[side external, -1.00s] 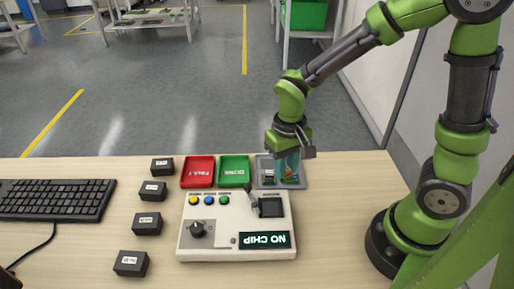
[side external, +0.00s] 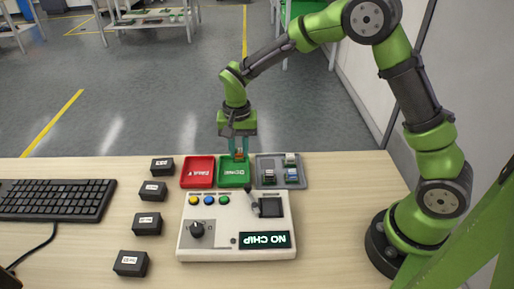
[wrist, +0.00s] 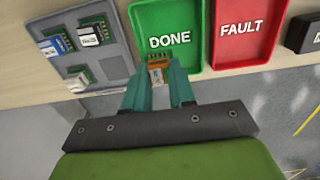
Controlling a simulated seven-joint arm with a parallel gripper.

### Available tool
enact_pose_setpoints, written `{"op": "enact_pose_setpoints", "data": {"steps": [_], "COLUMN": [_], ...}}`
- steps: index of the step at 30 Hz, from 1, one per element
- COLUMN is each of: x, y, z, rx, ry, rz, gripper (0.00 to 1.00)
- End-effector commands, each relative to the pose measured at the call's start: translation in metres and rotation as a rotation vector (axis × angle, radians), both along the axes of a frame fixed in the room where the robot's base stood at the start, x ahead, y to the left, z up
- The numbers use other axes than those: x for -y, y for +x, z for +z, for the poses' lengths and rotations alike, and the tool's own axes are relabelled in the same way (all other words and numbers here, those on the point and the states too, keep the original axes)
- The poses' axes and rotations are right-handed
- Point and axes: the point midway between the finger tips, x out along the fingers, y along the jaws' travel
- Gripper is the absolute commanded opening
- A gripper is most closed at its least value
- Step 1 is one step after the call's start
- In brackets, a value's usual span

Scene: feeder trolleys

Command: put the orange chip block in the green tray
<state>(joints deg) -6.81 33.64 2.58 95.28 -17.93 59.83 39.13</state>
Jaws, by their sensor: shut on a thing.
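The orange chip block (wrist: 158,73) is between the fingertips of my gripper (wrist: 160,82) in the wrist view. In the side view my gripper (side external: 239,155) is shut on the orange chip block (side external: 239,156) over the back part of the green tray (side external: 234,183), which is marked DONE. In the wrist view the block overlaps the near edge of the green tray (wrist: 166,18). I cannot tell whether the block touches the tray.
A red FAULT tray (side external: 198,172) is left of the green tray. A grey tray (side external: 265,161) with several other chip blocks is at its right. A white tester (side external: 215,240) showing NO CHIP stands in front. Several black boxes (side external: 147,223) and a keyboard (side external: 60,200) lie further left.

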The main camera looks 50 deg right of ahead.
Motion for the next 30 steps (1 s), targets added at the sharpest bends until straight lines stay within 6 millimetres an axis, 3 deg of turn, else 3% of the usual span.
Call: {"op": "enact_pose_setpoints", "data": {"steps": [9,15,27,28,30], "x": [-0.004,-0.003,-0.003,-0.003,-0.003], "y": [0.021,0.02,0.02,0.02,0.02], "z": [-0.005,-0.035,-0.041,-0.04,-0.04], "rx": [-0.002,-0.002,-0.001,-0.001,-0.001], "ry": [0.001,0.001,0.0,0.001,0.001], "rz": [0.0,0.001,0.001,0.001,0.001], "gripper": [0.0,0.0,0.0,0.29,0.4]}}
